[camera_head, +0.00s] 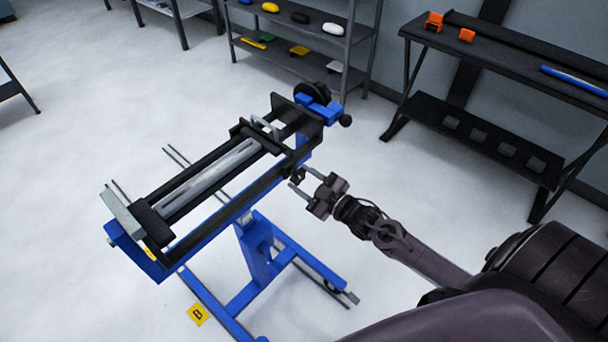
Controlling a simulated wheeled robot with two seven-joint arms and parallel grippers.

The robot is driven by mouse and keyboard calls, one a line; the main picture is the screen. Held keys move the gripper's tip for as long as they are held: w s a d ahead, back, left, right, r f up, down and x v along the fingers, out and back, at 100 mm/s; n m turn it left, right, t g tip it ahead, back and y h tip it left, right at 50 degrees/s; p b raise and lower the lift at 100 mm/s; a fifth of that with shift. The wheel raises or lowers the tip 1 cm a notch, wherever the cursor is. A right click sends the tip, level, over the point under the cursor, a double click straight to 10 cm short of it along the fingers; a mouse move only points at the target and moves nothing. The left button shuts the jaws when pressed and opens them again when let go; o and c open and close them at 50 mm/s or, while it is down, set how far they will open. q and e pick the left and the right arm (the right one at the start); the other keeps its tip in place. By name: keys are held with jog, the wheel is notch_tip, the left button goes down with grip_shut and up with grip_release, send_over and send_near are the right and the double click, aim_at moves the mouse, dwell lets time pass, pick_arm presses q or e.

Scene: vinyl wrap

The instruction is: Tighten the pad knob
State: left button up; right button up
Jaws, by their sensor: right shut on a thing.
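The blue and black stand (262,250) carries a long frame with a grey roller (210,178) lying along it. A small dark knob, seemingly the pad knob (297,175), sticks out from the near right side of the frame. My right gripper (301,180) reaches in from the right, and its two fingers are shut around this knob. The fingers partly hide the knob, so its exact fit is hard to see. My left gripper is not in view.
A black round part and blue block (318,106) sit at the frame's far end, with another black knob (345,121). A shelf (300,65) stands behind, and a dark table (500,50) is at right.

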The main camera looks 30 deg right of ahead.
jog(key=m+p, duration=0.2)
jog(key=m, duration=0.3)
jog(key=shift+a+f, duration=0.15)
jog(key=shift+s+m, duration=0.1)
jog(key=shift+m, duration=0.3)
jog(key=o, duration=1)
jog(key=v, duration=0.7)
jog(key=shift+s+b, duration=0.35)
jog(key=shift+b, duration=0.1)
